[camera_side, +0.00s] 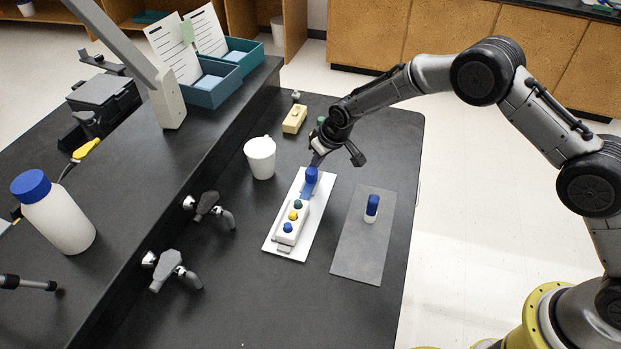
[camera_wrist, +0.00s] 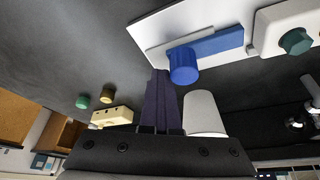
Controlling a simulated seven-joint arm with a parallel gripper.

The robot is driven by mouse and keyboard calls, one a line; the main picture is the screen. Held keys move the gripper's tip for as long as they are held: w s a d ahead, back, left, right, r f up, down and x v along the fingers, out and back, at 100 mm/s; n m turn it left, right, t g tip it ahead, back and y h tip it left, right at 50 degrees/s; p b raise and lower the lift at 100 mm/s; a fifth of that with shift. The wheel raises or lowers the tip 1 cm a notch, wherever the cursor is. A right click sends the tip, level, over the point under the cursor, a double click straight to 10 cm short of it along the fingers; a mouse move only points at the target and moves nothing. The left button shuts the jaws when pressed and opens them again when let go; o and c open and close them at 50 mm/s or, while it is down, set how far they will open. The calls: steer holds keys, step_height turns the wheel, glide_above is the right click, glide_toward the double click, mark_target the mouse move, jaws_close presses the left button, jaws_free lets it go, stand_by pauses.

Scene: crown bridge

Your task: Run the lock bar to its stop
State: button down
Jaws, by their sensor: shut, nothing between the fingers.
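The lock bar appears to be the blue bar (camera_wrist: 218,45) with an upright round blue knob (camera_wrist: 183,65), lying on a white base plate (camera_side: 276,243). In the side view the knob (camera_side: 311,175) stands at the far part of the plate. A cream block (camera_side: 291,228) with teal, yellow and blue buttons sits at the near part. In the wrist view a narrow strip of plate shows between the bar's end and the block (camera_wrist: 285,25). My gripper (camera_wrist: 160,73) is shut and empty, its fingertips close beside the knob; I cannot tell whether they touch it.
A white mug (camera_side: 260,158) stands left of the plate. A yellowish block (camera_side: 295,119) lies behind it. A grey mat (camera_side: 357,255) with a blue-capped white piece (camera_side: 371,208) lies to the right. Taps (camera_side: 170,268) line the left ledge. The near bench top is clear.

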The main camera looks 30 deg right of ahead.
steer(key=shift+s+a, duration=0.6)
steer(key=shift+s, duration=0.05)
steer(key=shift+w+d, duration=0.5)
steer(key=shift+w+r, duration=0.1)
step_height(320, 180, up, 7)
stand_by(0.8)
steer(key=shift+d, duration=0.15)
